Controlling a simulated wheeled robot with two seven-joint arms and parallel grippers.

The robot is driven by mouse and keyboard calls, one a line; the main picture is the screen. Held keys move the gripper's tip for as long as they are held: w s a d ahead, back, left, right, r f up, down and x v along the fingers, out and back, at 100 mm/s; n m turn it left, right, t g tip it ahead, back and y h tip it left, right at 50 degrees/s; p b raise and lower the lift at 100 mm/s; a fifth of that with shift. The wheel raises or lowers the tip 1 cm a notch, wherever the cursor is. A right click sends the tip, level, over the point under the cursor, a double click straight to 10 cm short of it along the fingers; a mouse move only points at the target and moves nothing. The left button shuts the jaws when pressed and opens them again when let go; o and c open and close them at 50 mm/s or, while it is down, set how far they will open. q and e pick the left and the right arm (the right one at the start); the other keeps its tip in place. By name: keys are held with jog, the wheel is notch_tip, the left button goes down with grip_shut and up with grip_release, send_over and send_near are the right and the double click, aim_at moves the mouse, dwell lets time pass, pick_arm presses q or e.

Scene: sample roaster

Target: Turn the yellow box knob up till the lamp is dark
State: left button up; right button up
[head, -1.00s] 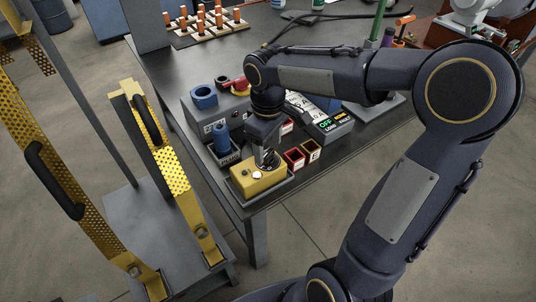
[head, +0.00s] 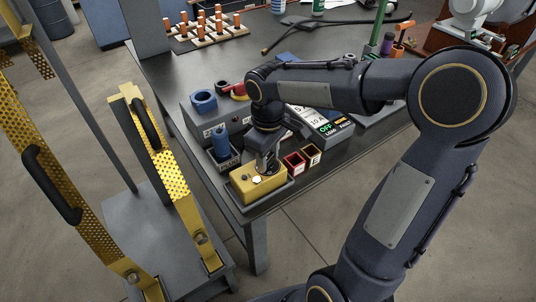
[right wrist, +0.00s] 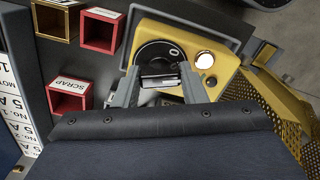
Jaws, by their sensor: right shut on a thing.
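The yellow box (head: 262,189) sits in a grey tray at the near corner of the bench. Its round lamp (right wrist: 204,58) looks bright and pale in the right wrist view, and it shows as a small light spot (head: 257,181) in the head view. The black round knob (right wrist: 155,52) is beside the lamp on the box's top. My right gripper (right wrist: 158,84) reaches down over the box and is shut on the knob; its fingers partly hide the knob. My left gripper is out of view.
Red and gold square bins (head: 295,160) stand right of the box, one marked SCRAP. A blue cylinder (head: 221,139) stands in a grey holder behind it. A display panel (head: 328,123) reads OFF. A yellow perforated frame (head: 170,180) stands left of the bench.

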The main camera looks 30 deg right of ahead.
aim_at(268, 157)
jog(key=shift+m, duration=0.3)
jog(key=m+p, duration=0.1)
jog(key=m, duration=0.3)
jog(key=shift+r+p, duration=0.1)
jog(key=shift+p, duration=0.2)
jog(key=shift+m+p, duration=0.45)
jog(key=shift+m, duration=1.55)
jog(key=o, duration=1)
notch_tip(268, 157, up, 8)
jog(key=shift+f+p, duration=0.15)
jog(key=shift+p, duration=0.95)
